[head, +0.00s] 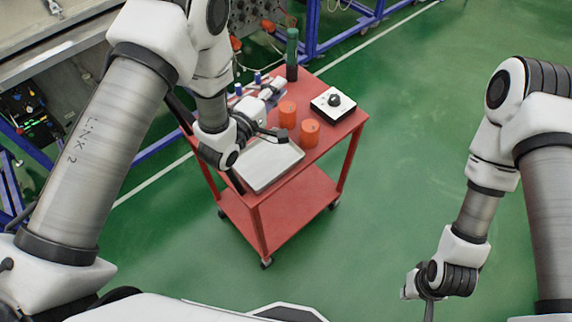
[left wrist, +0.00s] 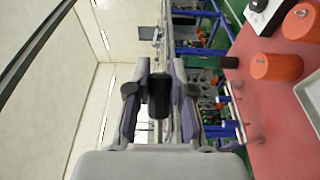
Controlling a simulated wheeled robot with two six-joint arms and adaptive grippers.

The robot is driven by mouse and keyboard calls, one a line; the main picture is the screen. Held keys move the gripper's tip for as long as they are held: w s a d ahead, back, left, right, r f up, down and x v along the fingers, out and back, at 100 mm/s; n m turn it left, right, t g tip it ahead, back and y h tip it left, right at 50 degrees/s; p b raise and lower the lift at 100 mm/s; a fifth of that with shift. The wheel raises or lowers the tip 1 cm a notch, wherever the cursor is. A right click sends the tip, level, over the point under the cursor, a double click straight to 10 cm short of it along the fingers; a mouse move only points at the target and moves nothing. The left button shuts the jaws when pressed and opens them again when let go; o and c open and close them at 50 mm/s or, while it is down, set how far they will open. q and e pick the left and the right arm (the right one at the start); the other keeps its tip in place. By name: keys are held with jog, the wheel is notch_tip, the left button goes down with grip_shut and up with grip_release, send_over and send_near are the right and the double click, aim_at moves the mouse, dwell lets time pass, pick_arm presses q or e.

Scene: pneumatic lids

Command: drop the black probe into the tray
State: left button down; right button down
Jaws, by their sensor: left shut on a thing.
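The black probe (left wrist: 159,96) shows in the left wrist view as a dark cylinder between my left fingers. My left gripper (head: 275,87) is shut on it, above the red cart's left side; in the head view I cannot make the probe out clearly. The light grey tray (head: 268,165) lies on the near part of the cart top, partly hidden behind my left wrist. The gripper is beyond the tray in the head view, not over its middle. The tray's edge also shows at the right of the left wrist view (left wrist: 307,97). My right gripper (head: 412,284) is low at the right, away from the cart; its fingers are unclear.
Blue frames stand behind. Green floor is free at the right.

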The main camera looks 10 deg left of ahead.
pick_arm(q)
jog(key=shift+s+a+r, duration=0.1)
jog(key=shift+r, duration=0.05)
jog(key=c, duration=0.9)
grip_release()
jog(key=shift+s+a+r, duration=0.2)
jog(key=shift+s+r, duration=0.05)
jog(key=shift+s, duration=0.15)
jog(key=shift+c, duration=0.2)
jog(key=shift+w+d+f, duration=0.1)
jog(key=shift+w+f, duration=0.1)
jog(key=v, duration=1.2)
pick_arm(e)
jog(key=shift+s+a+r, duration=0.2)
jog(key=shift+s, duration=0.1)
